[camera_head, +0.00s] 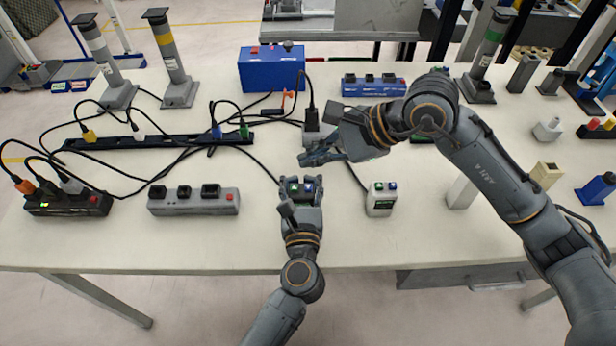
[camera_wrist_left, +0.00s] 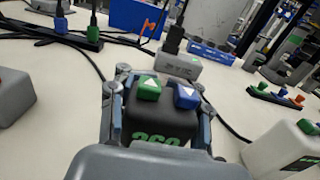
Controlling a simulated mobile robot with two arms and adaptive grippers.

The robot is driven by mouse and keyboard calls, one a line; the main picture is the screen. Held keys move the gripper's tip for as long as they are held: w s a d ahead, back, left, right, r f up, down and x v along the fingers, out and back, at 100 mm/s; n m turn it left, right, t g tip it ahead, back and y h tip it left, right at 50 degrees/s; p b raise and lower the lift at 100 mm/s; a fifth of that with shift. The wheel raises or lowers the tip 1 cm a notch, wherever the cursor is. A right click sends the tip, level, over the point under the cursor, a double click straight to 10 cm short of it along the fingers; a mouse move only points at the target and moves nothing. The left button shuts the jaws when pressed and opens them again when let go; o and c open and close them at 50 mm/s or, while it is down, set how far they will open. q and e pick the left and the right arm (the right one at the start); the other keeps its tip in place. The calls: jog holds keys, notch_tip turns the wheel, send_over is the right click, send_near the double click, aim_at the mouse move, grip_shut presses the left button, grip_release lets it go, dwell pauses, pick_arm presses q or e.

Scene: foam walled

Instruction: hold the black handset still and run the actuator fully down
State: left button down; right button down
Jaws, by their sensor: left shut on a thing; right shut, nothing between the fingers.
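The black handset (camera_wrist_left: 155,115) has a green and a blue arrow button on top, and green lettering on its front. My left gripper (camera_head: 301,188) is shut on the handset (camera_head: 300,182), with a finger on either side; this also shows in the left wrist view. My right gripper (camera_head: 318,156) is shut and empty, above the table just beyond the handset, apart from the buttons. Grey actuator columns stand at the back: one with a white band (camera_head: 102,65), one with a yellow band (camera_head: 170,60) and one with a green band (camera_head: 487,55). I cannot tell which one the handset drives.
A white handset (camera_head: 381,198) stands right of the black one. A grey power strip (camera_head: 194,200) lies to the left, and a black one (camera_head: 68,203) farther left. A blue box (camera_head: 271,68) stands at the back. Cables cross the left half of the table.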

pick_arm(q)
jog(key=c, duration=0.6)
grip_release()
jog(key=shift+o, duration=0.2)
